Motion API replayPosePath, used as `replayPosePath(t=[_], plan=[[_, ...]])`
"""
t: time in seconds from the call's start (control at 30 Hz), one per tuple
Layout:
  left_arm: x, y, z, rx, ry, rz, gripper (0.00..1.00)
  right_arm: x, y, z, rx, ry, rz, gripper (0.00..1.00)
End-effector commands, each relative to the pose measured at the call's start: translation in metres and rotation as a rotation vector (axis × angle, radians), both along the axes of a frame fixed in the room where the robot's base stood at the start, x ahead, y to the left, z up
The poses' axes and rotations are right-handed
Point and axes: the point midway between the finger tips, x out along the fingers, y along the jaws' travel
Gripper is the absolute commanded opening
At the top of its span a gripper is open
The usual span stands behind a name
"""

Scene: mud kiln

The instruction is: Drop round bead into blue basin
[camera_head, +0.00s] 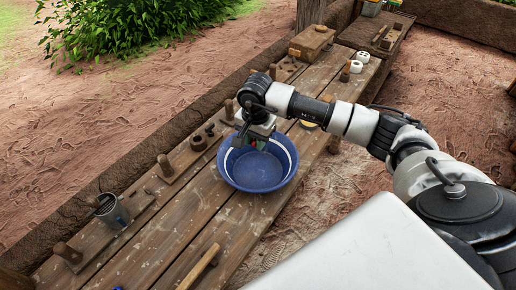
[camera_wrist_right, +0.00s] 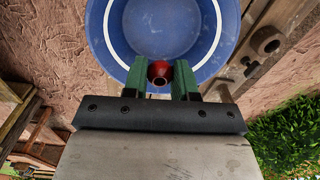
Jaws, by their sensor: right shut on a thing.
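The blue basin (camera_head: 262,172) with a white band inside stands on the wooden bench. It also shows in the right wrist view (camera_wrist_right: 165,28), below my gripper. My right gripper (camera_head: 257,143) is over the back left part of the basin. In the right wrist view its green fingers (camera_wrist_right: 160,78) are shut on a small round red bead (camera_wrist_right: 160,70) with a dark hole. The bead appears above the basin's near rim and inside wall in that view; its height above the basin is hard to tell. My left gripper is not in view.
The plank bench (camera_head: 165,226) runs diagonally. A metal cup (camera_head: 113,212) stands at its lower left, and a wooden handle (camera_head: 199,266) lies near the front. Wooden pegs and small blocks line the back edge. A wooden box (camera_head: 312,40) and white rolls stand farther along.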

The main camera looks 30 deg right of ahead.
Motion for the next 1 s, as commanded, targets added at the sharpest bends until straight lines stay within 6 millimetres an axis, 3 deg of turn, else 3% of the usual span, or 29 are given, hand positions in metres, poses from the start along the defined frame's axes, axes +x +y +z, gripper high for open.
replayPosePath(t=[0.03, 0.27, 0.57, 0.8, 1.0], plan=[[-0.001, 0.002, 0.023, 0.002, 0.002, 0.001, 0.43, 0.005, -0.01, 0.016, 0.0, 0.009, -0.075, 0.05], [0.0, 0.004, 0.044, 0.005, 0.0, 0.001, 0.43, 0.015, -0.036, 0.021, -0.001, 0.023, -0.269, 0.05], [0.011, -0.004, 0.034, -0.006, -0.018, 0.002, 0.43, 0.016, -0.039, 0.001, -0.002, 0.024, -0.291, 0.05], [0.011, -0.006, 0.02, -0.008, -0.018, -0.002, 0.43, 0.016, -0.038, -0.028, -0.002, 0.025, -0.29, 0.05], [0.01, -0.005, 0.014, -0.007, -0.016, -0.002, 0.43, 0.016, -0.038, -0.041, -0.001, 0.023, -0.287, 0.05]])
